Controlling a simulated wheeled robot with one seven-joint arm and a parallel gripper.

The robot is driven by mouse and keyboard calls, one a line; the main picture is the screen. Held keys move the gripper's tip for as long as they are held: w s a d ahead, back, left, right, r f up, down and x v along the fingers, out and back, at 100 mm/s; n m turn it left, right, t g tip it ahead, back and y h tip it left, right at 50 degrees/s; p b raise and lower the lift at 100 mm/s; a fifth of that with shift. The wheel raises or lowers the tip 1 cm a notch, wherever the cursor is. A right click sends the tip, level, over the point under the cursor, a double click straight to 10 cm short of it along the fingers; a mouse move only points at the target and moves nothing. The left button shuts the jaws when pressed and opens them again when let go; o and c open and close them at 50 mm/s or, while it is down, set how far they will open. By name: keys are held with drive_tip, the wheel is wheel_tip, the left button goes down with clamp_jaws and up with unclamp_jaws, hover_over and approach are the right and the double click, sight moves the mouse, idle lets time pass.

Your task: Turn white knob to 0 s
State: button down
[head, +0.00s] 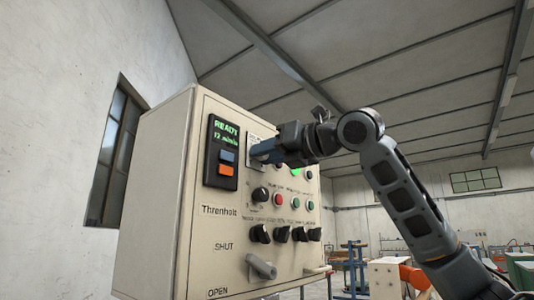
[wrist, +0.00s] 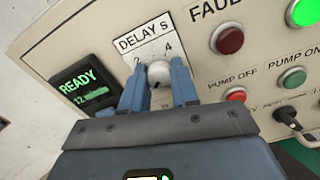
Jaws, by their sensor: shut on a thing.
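The white knob (wrist: 159,74) sits on a white scale plate marked "DELAY S" (wrist: 146,45), with the numbers 2 and 4 readable in the wrist view. The lower part of the scale is hidden by my gripper, and I cannot tell the knob's exact setting. My gripper (wrist: 158,84) has its two blue fingers on either side of the knob, shut on it. In the head view my gripper (head: 260,152) reaches the panel from the right and hides the knob.
A display reading READY (head: 223,133) is left of the scale plate. A red light (wrist: 229,40), a green light (wrist: 304,12) and pump buttons (wrist: 236,94) are close on the right. Black knobs (head: 282,235) and a grey lever (head: 261,267) are lower on the cream cabinet (head: 155,200).

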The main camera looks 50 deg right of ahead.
drive_tip(key=shift+f+n, duration=0.1)
drive_tip(key=shift+n, duration=0.6)
drive_tip(key=c, duration=0.9)
unclamp_jaws()
drive_tip(key=shift+o, duration=0.2)
drive_tip(key=s+b, duration=0.1)
drive_tip(key=s, duration=0.6)
drive_tip(key=shift+s+d, duration=0.15)
drive_tip(key=shift+s, duration=0.25)
